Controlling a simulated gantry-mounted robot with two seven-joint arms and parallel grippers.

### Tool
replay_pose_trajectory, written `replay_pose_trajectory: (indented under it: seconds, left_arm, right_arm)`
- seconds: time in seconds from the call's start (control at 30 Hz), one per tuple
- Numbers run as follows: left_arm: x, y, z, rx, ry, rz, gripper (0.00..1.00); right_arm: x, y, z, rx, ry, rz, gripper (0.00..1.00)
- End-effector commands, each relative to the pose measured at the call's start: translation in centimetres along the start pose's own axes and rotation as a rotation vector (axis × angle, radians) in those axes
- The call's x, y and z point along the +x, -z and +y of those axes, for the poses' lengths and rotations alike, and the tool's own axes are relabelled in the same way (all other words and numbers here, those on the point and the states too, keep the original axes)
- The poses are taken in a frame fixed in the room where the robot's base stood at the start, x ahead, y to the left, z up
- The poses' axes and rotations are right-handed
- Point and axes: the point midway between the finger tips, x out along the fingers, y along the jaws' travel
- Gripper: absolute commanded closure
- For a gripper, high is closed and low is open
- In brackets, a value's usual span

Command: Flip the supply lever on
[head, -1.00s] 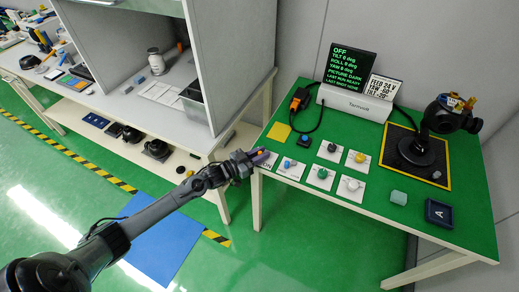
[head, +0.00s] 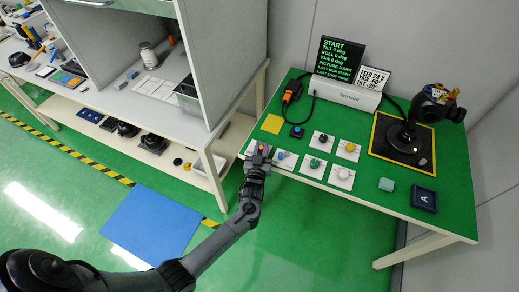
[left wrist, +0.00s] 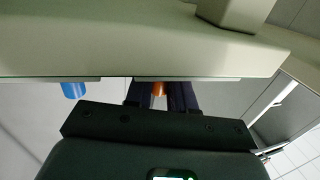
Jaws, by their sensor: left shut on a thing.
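The supply lever (head: 262,147), with an orange tip, is on the plate at the front left corner of the green table (head: 330,205). My left gripper (head: 258,156) is at this plate, shut on the lever. In the left wrist view, the orange tip (left wrist: 159,89) shows between the dark fingers (left wrist: 160,97). The fingers hide most of the lever, so its exact tilt is hard to tell. The black display (head: 339,58) reads START at the top, with PICTURE DARK below. My right gripper is not in view.
A blue knob (head: 281,154) is close right of the gripper. Green (head: 315,162), black, yellow and white controls stand on plates beyond it. A gimbal camera (head: 434,104) stands at the back right. A grey partitioned bench (head: 222,128) is close on the left.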

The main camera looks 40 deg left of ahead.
Motion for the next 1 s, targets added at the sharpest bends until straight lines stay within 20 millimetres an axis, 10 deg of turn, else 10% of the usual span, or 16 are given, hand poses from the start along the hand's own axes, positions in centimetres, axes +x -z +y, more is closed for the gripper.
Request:
replay_pose_trajectory:
  seconds: [0.7,0.73,0.8,1.0]
  left_arm:
    - [0.10,0.01,0.30,0.000,0.085,0.001,1.00]
    - [0.10,0.01,0.29,0.000,0.084,0.001,0.75]
    - [0.10,0.01,0.30,0.000,0.084,0.001,0.64]
    - [0.10,0.02,0.29,0.000,0.084,0.001,0.58]
  right_arm:
    - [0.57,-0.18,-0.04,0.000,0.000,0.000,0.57]
    - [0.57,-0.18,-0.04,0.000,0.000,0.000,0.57]
    - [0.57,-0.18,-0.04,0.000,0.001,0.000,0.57]
    - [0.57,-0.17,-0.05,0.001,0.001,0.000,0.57]
